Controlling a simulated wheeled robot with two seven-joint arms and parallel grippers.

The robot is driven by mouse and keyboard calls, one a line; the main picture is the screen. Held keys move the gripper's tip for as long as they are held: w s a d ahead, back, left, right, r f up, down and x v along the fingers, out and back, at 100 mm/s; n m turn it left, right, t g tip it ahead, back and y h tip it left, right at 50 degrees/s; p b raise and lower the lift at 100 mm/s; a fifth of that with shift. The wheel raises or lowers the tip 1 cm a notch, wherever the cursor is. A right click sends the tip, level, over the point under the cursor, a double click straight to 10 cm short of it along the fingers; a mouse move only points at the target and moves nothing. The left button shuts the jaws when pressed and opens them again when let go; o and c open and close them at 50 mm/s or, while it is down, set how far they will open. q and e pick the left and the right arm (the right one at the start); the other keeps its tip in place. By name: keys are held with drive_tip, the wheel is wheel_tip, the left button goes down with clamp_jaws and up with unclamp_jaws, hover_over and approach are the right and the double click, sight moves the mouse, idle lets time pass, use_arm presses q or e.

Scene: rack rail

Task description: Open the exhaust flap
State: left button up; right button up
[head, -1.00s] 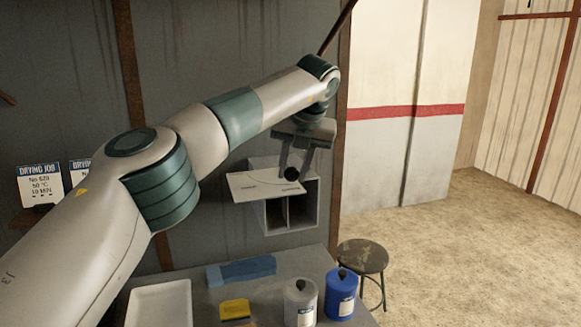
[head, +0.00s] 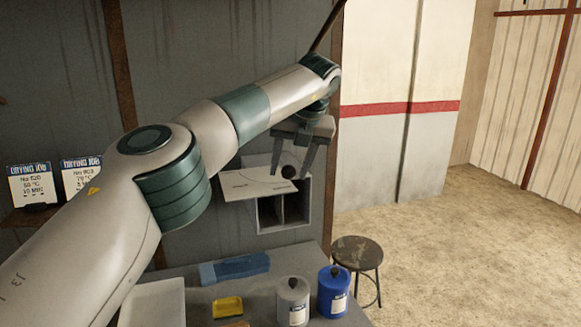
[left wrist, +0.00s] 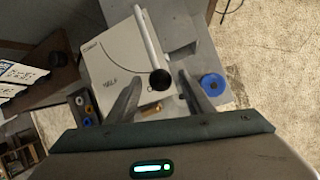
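The exhaust flap is a pale plate (head: 245,184) with dark markings, at the grey wall box (head: 308,203) in the head view. It juts out to the left of the box. A round black knob (head: 289,172) sits at its right part. In the left wrist view the plate (left wrist: 112,62) and the black knob (left wrist: 160,79) show from above. My left gripper (head: 289,177) is open, its fingers apart on either side of the knob, with gaps visible in the left wrist view (left wrist: 160,75). My right gripper is not in view.
Below is a grey bench with a blue block (head: 235,268), a yellow item (head: 228,307), a grey canister (head: 293,301), a blue canister (head: 333,292) and a white tray (head: 155,303). A stool (head: 357,254) stands right of it. Signs (head: 33,183) stand at left.

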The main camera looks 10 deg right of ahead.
use_arm(q)
drive_tip(key=shift+b+v, duration=0.35)
drive_tip(key=shift+v, duration=0.55)
drive_tip(key=p+v, duration=0.2)
drive_tip(key=v, duration=1.3)
drive_tip(key=shift+s+r, duration=0.2)
drive_tip(key=shift+r, duration=0.05)
drive_tip(key=shift+d, duration=0.1)
drive_tip(key=shift+f, duration=0.1)
